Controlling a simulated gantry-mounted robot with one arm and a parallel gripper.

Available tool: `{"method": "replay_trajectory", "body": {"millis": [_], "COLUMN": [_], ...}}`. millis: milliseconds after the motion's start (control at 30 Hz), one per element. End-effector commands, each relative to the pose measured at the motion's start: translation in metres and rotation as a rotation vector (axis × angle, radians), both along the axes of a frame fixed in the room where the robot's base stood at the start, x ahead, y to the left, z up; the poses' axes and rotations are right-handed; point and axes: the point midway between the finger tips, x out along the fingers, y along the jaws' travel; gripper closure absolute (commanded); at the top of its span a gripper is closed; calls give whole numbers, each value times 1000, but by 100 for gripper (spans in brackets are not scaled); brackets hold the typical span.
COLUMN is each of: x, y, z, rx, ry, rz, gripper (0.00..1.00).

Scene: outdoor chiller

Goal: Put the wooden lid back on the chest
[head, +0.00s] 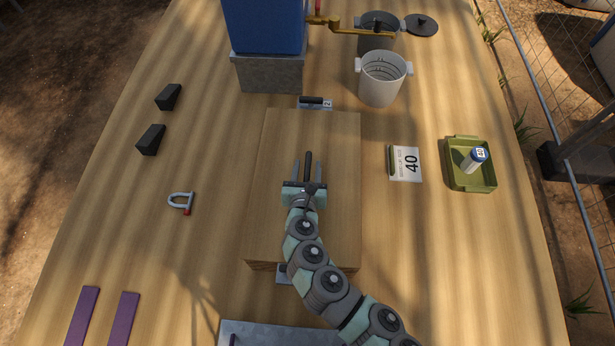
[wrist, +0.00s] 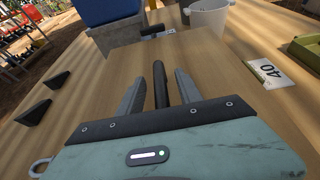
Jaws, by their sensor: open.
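The wooden lid (head: 335,150) is a flat, light-brown panel in the middle of the table in the head view, and it also shows in the wrist view (wrist: 215,70). A dark bar-shaped handle (head: 308,157) stands out from it. My gripper (head: 308,168) is open, with one finger on each side of the handle, and gaps show between them in the wrist view (wrist: 160,88). The chest's wooden front face (head: 330,267) shows below the lid's near edge. I cannot tell whether the lid is seated, and my arm covers part of it.
A latch (head: 315,103) lies at the lid's far edge. Beyond stand a blue container on a grey block (head: 268,72) and a white pot (head: 382,78). A card (head: 405,164) and green tray (head: 490,183) lie right; black wedges (head: 151,139) and a shackle (head: 181,201) left.

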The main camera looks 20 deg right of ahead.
Motion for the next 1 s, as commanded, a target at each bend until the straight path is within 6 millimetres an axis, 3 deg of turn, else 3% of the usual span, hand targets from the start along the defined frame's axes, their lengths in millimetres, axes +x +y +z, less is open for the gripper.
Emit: {"method": "replay_trajectory", "body": {"millis": [167,667,1000], "x": [0,-1,-1], "y": [0,0,0], "z": [0,0,0], "rx": [0,0,0], "ry": [1,1,1], "rz": [0,-1,-1], "gripper": [59,100,100]}}
